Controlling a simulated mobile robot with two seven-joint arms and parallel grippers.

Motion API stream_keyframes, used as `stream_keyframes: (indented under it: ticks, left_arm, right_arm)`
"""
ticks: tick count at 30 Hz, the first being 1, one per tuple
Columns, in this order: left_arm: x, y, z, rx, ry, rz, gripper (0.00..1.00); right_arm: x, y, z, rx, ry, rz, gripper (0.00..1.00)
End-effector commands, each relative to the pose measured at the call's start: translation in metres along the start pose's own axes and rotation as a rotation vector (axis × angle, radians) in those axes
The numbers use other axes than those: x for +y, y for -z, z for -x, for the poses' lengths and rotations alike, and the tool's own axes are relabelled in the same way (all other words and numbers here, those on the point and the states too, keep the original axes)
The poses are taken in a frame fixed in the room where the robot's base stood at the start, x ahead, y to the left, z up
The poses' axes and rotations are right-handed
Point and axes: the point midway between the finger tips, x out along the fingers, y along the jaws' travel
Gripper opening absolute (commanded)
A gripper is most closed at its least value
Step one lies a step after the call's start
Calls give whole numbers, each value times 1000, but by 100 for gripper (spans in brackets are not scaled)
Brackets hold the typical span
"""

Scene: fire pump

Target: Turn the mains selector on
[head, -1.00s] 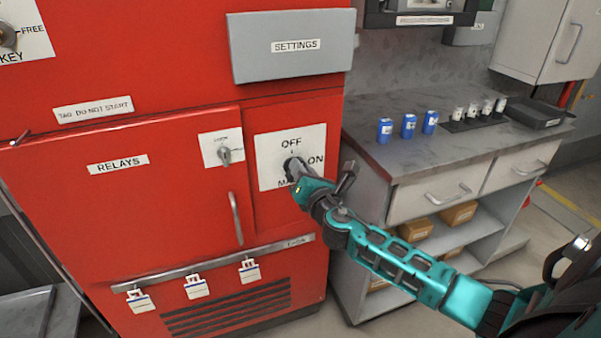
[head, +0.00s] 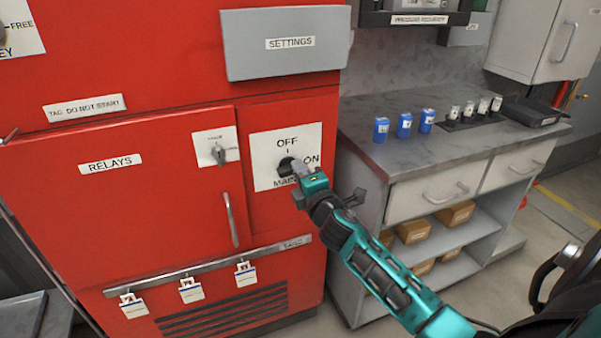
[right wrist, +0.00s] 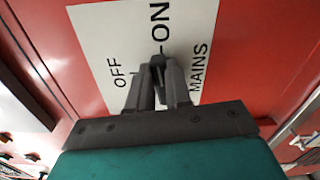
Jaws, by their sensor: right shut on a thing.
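The mains selector (head: 285,165) is a dark rotary knob on a white plate (head: 268,178) marked OFF, ON and MAINS, on the red cabinet's front. My right gripper (head: 297,167) is at the knob and shut on it, covering much of it. In the right wrist view the gripper's two dark fingers (right wrist: 158,68) close together on the selector, just below the ON mark. The jaws there line up roughly with ON, and OFF is to the left. The knob's exact pointing is mostly hidden by the fingers. My left gripper is not in view.
A grey SETTINGS box (head: 284,45) juts out above the plate. A RELAYS door (head: 120,200) with a small lock switch (head: 218,152) and handle (head: 231,220) is to the left. Tags hang on a rail below. A grey counter (head: 400,165) with blue cans stands to the right.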

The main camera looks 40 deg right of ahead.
Motion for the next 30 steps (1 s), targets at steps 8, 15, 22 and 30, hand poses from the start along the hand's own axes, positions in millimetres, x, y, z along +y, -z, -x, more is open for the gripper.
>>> stream_keyframes:
  ticks: [8, 15, 22, 30]
  left_arm:
    - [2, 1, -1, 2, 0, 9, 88]
    - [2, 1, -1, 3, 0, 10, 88]
    - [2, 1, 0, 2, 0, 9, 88]
    - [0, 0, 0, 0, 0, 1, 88]
  right_arm:
    - [-2, 0, 0, -1, 1, -113, 0]
    - [-3, 0, 0, -1, 1, -142, 0]
    - [-3, 0, 0, 0, 1, -144, 0]
    - [-3, 0, 0, 0, 1, -142, 33]
